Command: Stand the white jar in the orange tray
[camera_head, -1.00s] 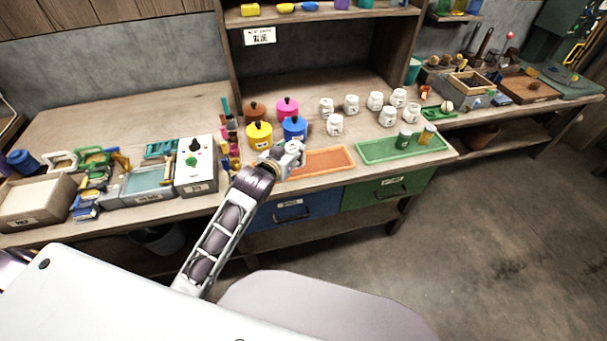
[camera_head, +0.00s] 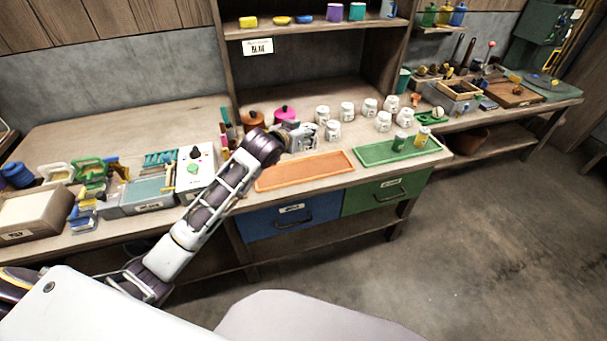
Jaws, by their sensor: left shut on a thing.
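Several white jars stand on the bench behind the trays. The nearest white jar (camera_head: 333,131) is upright, just right of my left gripper (camera_head: 314,133). My left gripper reaches in from the left, low over the bench, with its fingers at this jar and shut on it. The fingertips are small and partly hidden, so the exact grip is hard to see. The orange tray (camera_head: 305,171) lies in front of the gripper, near the bench's front edge, and is empty. My right gripper is not in view.
Other white jars (camera_head: 383,121) stand close behind and to the right. A green tray (camera_head: 370,156) holds a green jar (camera_head: 399,141) and a yellow jar (camera_head: 422,136). Orange (camera_head: 254,119) and pink (camera_head: 284,112) pots stand behind my arm. A control box (camera_head: 195,170) is left.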

